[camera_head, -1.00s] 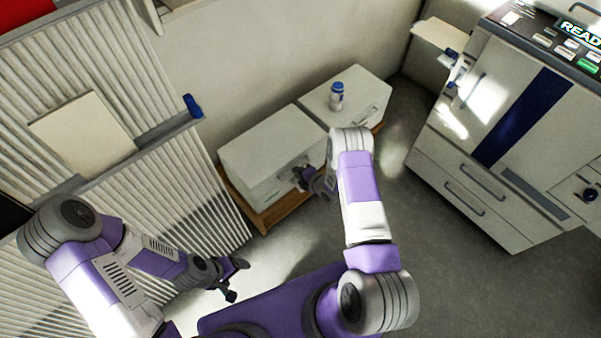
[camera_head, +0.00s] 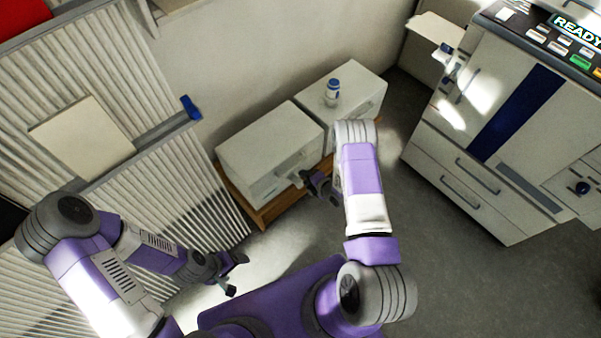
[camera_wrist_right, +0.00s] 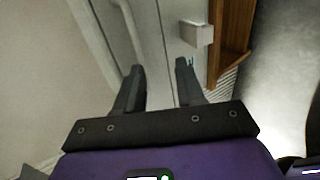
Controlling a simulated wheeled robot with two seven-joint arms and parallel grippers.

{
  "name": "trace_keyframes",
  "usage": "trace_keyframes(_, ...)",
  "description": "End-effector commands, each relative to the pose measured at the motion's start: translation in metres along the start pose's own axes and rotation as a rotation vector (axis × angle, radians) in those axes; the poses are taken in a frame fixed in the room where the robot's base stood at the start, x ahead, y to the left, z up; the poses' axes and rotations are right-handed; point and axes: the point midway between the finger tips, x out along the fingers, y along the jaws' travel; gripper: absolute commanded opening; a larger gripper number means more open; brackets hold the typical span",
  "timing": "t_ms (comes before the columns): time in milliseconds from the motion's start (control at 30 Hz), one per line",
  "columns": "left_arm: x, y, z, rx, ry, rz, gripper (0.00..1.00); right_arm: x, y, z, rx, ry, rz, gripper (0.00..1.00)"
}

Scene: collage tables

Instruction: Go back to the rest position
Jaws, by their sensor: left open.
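My left gripper (camera_head: 234,276) is open and empty, low over the floor in front of my purple base. My right gripper (camera_head: 312,180) is near the front of the low white cabinets. In the right wrist view my right gripper (camera_wrist_right: 160,75) has its two fingers apart with nothing between them. A white cabinet front with a handle (camera_wrist_right: 198,34) is ahead of the fingers, and I see no contact with it.
A left white cabinet (camera_head: 270,150) and a right white cabinet (camera_head: 365,85) stand on a wooden base (camera_head: 272,210). A white bottle with a blue cap (camera_head: 332,92) stands on the right one. A large white machine (camera_head: 500,130) is at right. Grey floor (camera_head: 440,280) is clear.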

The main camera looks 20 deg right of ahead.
Motion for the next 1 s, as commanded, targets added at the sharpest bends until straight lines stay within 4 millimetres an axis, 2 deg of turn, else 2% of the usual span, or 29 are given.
trace_keyframes(33,-0.005,0.002,0.0,0.0,0.0,0.0,0.81,-0.009,0.003,0.0,0.0,0.0,0.003,0.38)
trace_keyframes(200,-0.008,0.003,0.0,0.0,0.0,0.0,0.81,-0.021,0.004,0.0,-0.003,-0.001,0.01,0.38)
trace_keyframes(800,-0.008,0.003,0.0,0.0,0.0,0.0,0.81,-0.021,0.006,-0.001,0.005,-0.001,0.013,0.38)
trace_keyframes(933,-0.013,0.005,0.001,0.0,0.0,0.0,0.81,-0.028,0.009,-0.008,0.145,-0.014,-0.028,0.38)
trace_keyframes(1000,-0.019,0.007,0.001,0.0,0.0,0.0,0.81,-0.035,0.01,-0.018,0.309,-0.031,-0.079,0.38)
